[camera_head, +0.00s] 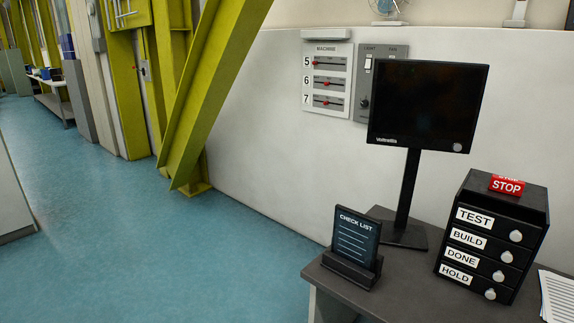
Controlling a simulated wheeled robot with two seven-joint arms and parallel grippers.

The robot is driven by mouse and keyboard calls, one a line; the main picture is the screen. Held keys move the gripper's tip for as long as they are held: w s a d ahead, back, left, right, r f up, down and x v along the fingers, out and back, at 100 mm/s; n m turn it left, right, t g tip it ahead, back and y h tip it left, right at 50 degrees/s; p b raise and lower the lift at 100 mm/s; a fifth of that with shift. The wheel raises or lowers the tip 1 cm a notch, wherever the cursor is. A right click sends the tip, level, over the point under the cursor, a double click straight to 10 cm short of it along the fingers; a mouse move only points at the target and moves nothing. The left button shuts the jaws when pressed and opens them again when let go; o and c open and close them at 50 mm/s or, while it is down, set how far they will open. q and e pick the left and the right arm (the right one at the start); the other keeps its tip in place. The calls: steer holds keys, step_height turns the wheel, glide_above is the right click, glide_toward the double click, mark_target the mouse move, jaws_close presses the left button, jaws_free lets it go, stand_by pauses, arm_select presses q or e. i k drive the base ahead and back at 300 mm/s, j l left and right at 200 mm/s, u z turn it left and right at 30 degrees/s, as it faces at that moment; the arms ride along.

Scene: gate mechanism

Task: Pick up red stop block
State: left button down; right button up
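The red stop block (507,186) is a small red piece with white "STOP" lettering. The drawers are labelled TEST, BUILD, DONE and HOLD, each with a round knob. The unit stands on a dark grey desk (405,290). Neither of my grippers shows in this view.
A monitor (427,105) on a stand and a check list in a holder (353,245) stand left of the drawers. Paper (558,295) lies at the right edge. A wall panel (327,80) has sliders. Blue floor (150,230) is clear at left; a yellow-green beam (212,85) slants down.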

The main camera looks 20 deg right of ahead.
mark_target(511, 185)
steer(key=i+l+z, duration=0.15)
steer(key=z, duration=0.2)
steer(key=i+z, duration=0.65)
steer(key=k+l, duration=0.05)
